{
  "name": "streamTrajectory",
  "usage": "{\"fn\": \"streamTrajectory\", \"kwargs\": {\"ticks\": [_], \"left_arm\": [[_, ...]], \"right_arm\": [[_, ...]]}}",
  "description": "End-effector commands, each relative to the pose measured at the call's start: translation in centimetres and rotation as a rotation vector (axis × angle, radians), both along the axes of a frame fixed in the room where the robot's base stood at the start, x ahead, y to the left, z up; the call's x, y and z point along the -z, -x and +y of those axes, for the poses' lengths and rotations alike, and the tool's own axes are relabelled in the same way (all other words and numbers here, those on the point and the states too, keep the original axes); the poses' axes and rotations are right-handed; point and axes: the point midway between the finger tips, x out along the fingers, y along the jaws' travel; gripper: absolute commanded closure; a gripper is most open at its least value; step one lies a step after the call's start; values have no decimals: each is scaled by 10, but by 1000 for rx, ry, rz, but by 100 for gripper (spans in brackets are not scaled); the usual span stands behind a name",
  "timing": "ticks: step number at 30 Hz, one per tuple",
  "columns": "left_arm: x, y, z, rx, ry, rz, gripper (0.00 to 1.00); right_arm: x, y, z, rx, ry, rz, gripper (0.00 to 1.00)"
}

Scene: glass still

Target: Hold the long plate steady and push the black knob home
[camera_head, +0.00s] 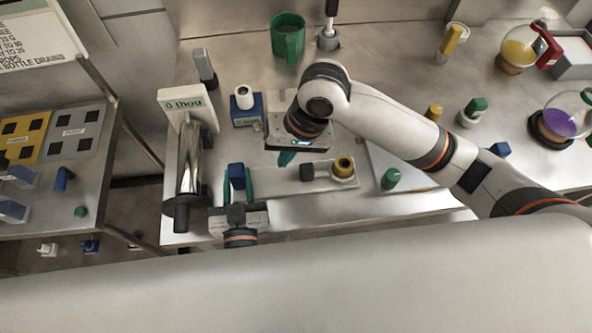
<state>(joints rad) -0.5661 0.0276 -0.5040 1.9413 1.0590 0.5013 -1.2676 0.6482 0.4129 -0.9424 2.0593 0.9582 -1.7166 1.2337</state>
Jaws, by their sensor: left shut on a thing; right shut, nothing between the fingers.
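The long plate (320,184) is a pale, narrow strip lying near the front of the steel bench. A small black knob (307,172) stands at its middle; how deep it sits cannot be told. A yellow piece with a dark centre (343,167) is at its right end. My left gripper (238,182) has its green fingers shut on a blue block (236,170) at the plate's left end. My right gripper (287,158) is shut and empty, its green fingertips just behind the plate, left of the knob. Its wrist hides the bench behind.
A white-topped blue block (246,108) and a green mug (288,38) are behind. A green-capped piece (390,178) is to the right. Flasks (517,55) stand far right.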

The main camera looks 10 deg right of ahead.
Motion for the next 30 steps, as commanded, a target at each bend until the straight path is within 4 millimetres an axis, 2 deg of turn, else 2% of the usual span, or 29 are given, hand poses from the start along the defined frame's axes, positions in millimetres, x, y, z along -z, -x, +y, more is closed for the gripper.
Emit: {"fn": "streamTrajectory", "kwargs": {"ticks": [1, 8, 9, 13, 21, 27, 30], "left_arm": [[5, 1, 0, 2, -1, 10, 100], [5, 1, 0, 2, -1, 10, 100], [5, 1, 0, 2, -1, 10, 64], [4, 1, 0, 2, -1, 7, 44], [1, 0, 0, 1, 0, 3, 44], [1, 0, 0, -1, 0, 1, 16], [0, 0, 1, -3, -1, 0, 11]], "right_arm": [[1, 0, 0, 0, 0, 0, 100], [1, 0, 0, 0, 0, 0, 100], [1, 0, 0, 0, 0, 0, 100], [1, 0, 0, 0, 1, 0, 100], [1, 0, 0, 0, 1, 0, 100], [1, 0, 0, 0, 1, 0, 100], [1, 0, 0, 0, 1, 0, 100]]}}
